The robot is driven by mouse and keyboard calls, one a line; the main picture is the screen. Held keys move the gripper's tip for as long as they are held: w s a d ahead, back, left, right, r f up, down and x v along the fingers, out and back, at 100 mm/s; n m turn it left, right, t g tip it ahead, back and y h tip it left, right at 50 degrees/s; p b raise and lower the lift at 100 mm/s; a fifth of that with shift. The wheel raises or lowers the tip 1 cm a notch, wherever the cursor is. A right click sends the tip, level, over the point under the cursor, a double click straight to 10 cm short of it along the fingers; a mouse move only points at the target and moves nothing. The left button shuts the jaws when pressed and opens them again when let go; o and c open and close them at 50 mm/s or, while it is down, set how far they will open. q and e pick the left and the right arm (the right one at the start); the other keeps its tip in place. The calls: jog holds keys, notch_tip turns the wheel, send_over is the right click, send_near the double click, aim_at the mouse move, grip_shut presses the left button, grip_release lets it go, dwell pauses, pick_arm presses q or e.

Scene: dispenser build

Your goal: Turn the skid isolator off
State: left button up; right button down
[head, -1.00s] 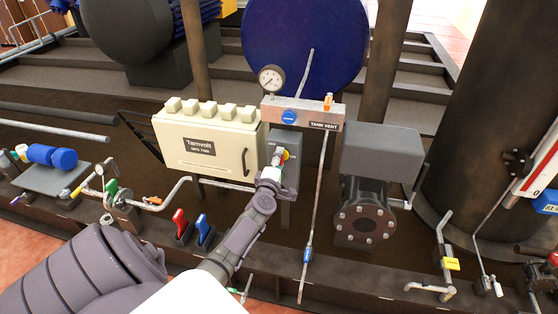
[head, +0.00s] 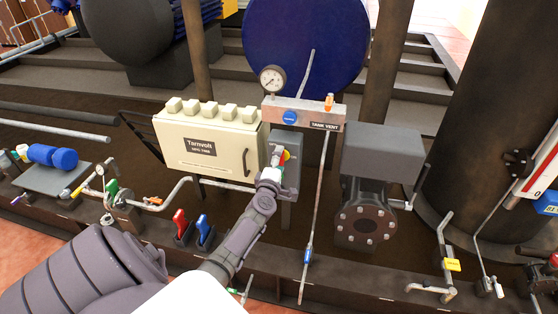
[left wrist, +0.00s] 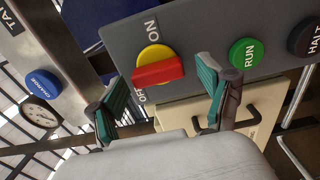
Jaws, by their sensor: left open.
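The skid isolator is a red bar handle (left wrist: 158,72) on a yellow disc on a grey control box (left wrist: 200,30). ON is printed above it and OFF below its left end in the left wrist view. The bar lies nearly level there, its left end closer to OFF. My left gripper (left wrist: 160,76) is open, its green-padded fingers on either side of the bar. I cannot tell whether they touch it. In the head view my left gripper (head: 271,175) is at the grey box (head: 287,143) and partly hides the handle. My right gripper is not in view.
A green RUN button (left wrist: 245,53) sits close to the right finger, with a dark HALT button (left wrist: 306,37) beyond. The cream Tarnvolt cabinet (head: 225,170) stands left of the box. The tank vent panel (head: 308,112), with a blue CHARGE button (left wrist: 43,84), is nearby.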

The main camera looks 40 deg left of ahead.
pick_arm(q)
jog(key=v, duration=1.2)
dwell(0.3)
jog(key=s+d+f+m+g+h, duration=0.25)
jog(key=d+f+m, duration=0.3)
jog(key=f, duration=0.45)
jog(key=s+d+f+m+g+h, duration=0.1)
jog(key=s+d+f+m+h, duration=0.25)
jog(key=d+f, duration=0.45)
jog(key=s+d+f+m+g+h, duration=0.25)
jog(key=f+m, duration=0.25)
jog(key=f, duration=0.7)
jog(key=s+d+f+m+g, duration=0.2)
jog(key=s+f+m+g, duration=0.1)
jog(key=s, duration=0.8)
jog(key=s+d+f+m+g, duration=0.2)
jog(key=s+f+m, duration=0.3)
jog(key=s+f, duration=0.3)
jog(key=s+d+f+m+g, duration=0.2)
jog(key=s+f, duration=0.4)
jog(key=s, duration=0.8)
jog(key=shift+s+d+m+g, duration=0.15)
jog(key=shift+d+m+g, duration=0.1)
jog(key=shift+m+g, duration=0.75)
